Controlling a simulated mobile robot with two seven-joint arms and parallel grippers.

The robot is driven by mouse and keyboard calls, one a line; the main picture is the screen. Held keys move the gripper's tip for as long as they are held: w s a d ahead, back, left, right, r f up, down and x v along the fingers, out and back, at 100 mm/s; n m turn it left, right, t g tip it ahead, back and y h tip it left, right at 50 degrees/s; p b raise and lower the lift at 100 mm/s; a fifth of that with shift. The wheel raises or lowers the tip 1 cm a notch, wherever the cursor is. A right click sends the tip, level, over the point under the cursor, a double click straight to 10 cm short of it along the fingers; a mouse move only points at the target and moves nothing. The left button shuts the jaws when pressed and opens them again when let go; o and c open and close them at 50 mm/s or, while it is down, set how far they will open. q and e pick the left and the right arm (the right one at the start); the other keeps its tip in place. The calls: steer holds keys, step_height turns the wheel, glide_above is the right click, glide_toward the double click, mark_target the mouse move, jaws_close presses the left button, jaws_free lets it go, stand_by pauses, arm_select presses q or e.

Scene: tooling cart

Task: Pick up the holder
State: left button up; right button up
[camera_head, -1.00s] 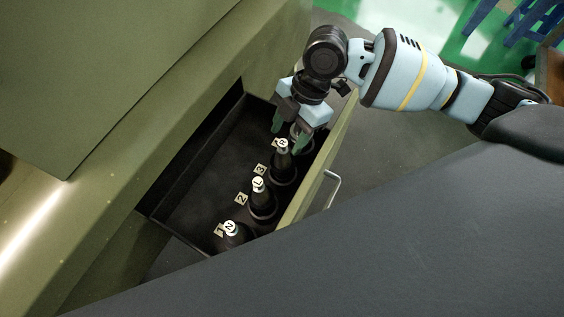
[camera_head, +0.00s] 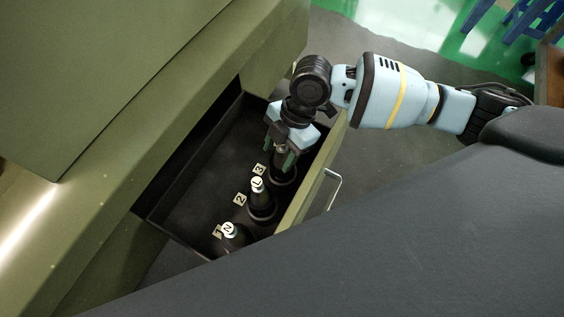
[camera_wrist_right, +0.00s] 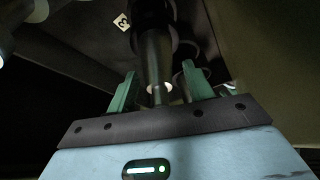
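My right gripper (camera_head: 281,157) is inside the open drawer, over the holder by the label 3. In the right wrist view its two green fingers (camera_wrist_right: 158,95) stand apart, one on each side of the dark cylindrical holder (camera_wrist_right: 153,55), with gaps visible. In the head view my gripper hides the top of this holder, and its dark base (camera_head: 284,175) shows below. Two other dark holders with white lettered tops stand nearer: one by label 2 (camera_head: 260,204) and one by the nearest label (camera_head: 235,237). My left gripper is not in view.
The green cart drawer's front wall (camera_head: 312,186) with a metal handle (camera_head: 334,189) runs close along the holders. The green cabinet (camera_head: 90,80) rises to the left. The drawer floor (camera_head: 205,178) left of the holders is bare.

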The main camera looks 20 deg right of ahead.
jaws_close()
stand_by(1.1)
steer(key=shift+r, duration=0.15)
